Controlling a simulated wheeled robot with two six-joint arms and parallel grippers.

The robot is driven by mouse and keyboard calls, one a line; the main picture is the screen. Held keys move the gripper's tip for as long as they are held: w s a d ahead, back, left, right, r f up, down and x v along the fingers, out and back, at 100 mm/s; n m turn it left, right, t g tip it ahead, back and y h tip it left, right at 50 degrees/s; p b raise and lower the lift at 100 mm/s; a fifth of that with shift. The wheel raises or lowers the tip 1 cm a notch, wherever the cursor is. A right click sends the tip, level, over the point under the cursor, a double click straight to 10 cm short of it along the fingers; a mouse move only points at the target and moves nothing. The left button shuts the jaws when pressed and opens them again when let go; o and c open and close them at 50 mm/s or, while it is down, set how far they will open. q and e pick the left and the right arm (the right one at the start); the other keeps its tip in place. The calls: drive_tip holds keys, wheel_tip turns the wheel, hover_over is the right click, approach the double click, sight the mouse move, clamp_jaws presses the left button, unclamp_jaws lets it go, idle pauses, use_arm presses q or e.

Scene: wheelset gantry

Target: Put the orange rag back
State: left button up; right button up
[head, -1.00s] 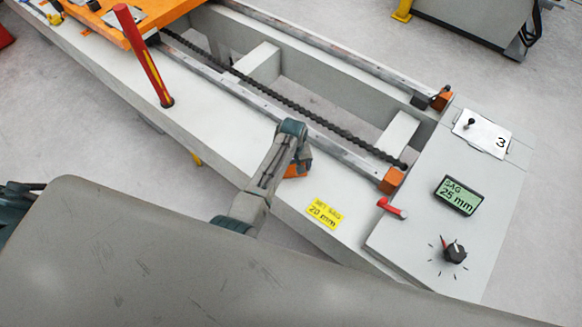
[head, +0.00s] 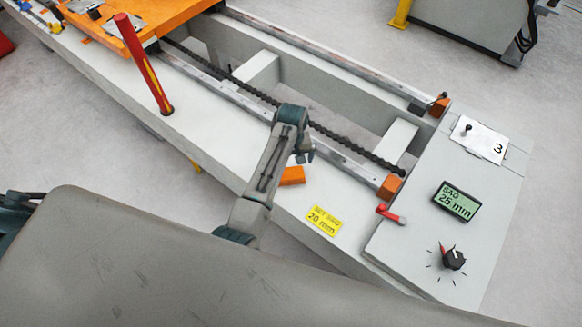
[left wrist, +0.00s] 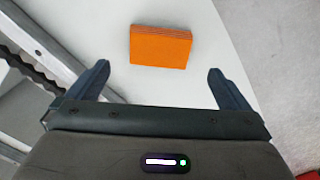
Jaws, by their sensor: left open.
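The orange rag (head: 292,176) is a folded, flat block lying on the pale top of the long bench, left of the yellow label. It also shows in the left wrist view (left wrist: 160,46), near the top middle, just beyond the fingertips. My left gripper (left wrist: 158,70) is open, with its two dark fingers spread wider than the rag and nothing between them. In the head view my left gripper (head: 308,152) hangs beside the rag, partly hidden by its own wrist. My right gripper is not in view.
A yellow label (head: 324,221) reads 20 mm. A red lever (head: 391,214), a display (head: 455,201) reading 25 mm and a black knob (head: 453,258) are on the right panel. A red post (head: 146,66) stands at left. A chain (head: 270,103) runs between rails.

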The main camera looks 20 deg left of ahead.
use_arm(q)
wheel_tip(320, 180, up, 3)
drive_tip(key=shift+f, duration=0.1)
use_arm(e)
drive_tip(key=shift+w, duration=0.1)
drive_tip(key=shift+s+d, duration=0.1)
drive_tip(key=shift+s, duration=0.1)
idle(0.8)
